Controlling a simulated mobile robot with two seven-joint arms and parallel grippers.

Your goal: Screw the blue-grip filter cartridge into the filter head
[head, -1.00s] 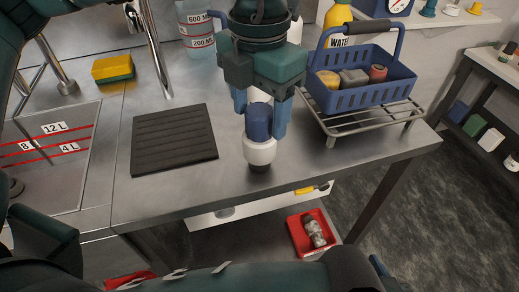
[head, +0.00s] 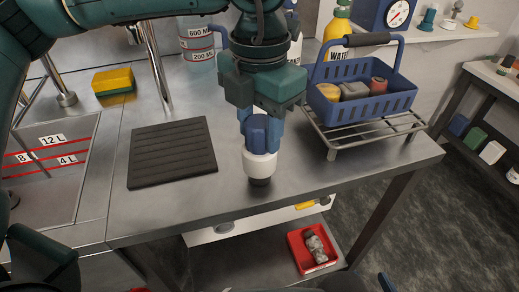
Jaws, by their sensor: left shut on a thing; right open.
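The blue-grip filter cartridge (head: 261,165) has a blue top, a white collar and a dark lower end. It is upright near the bench's front edge, and its lower end appears at the bench top; I cannot tell whether it touches. My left gripper (head: 261,125) comes from above and is shut on the blue grip, a finger on each side. I cannot make out the filter head; the gripper and arm hide part of the bench behind the cartridge. My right gripper is not in view.
A dark ribbed mat (head: 172,152) lies left of the cartridge. A blue basket (head: 362,103) with several items stands on a wire rack (head: 372,132) to the right. A sponge (head: 113,81) and a marked sink (head: 45,170) are at left. A red tray (head: 296,253) sits below the bench.

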